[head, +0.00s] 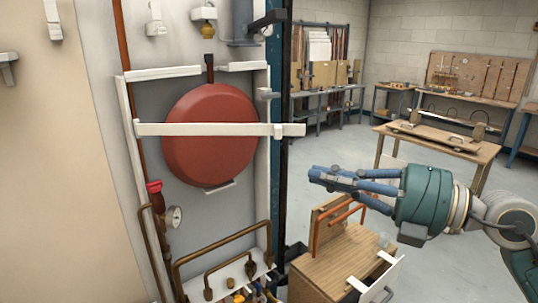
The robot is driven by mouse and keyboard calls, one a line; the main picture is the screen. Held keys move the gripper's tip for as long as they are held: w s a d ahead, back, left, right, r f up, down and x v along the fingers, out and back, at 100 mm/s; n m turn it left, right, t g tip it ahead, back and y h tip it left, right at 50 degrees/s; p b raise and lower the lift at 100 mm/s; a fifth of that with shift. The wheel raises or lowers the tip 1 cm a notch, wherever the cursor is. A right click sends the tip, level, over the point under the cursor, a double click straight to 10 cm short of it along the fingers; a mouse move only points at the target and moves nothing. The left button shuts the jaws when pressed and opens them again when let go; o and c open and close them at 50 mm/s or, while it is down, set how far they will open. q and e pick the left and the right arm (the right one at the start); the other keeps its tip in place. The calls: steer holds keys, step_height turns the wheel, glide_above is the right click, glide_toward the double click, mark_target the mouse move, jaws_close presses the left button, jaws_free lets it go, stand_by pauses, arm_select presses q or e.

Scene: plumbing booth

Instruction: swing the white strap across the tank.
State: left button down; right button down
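The white strap (205,130) lies level across the front of the round red tank (209,158). Its left end meets the white upright at the tank's left. Its right end reaches past the right upright and sticks out beyond the panel edge, by a small white catch (278,131). I cannot tell whether the catch holds it. My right gripper (322,178) is to the right of and below the strap's right end, apart from it, with nothing visible in it. Its fingers appear close together, seen nearly edge-on, so their opening is unclear. My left gripper is out of view.
A wooden cabinet (345,268) stands below my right gripper. A wooden workbench (438,141) stands behind. Open floor (310,155) lies right of the panel.

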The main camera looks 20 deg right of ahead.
steer(key=w+a+p, duration=0.4)
steer(key=w+p, duration=0.2)
steer(key=w, duration=0.5)
steer(key=shift+a+p, duration=0.15)
steer(key=shift+p, duration=0.25)
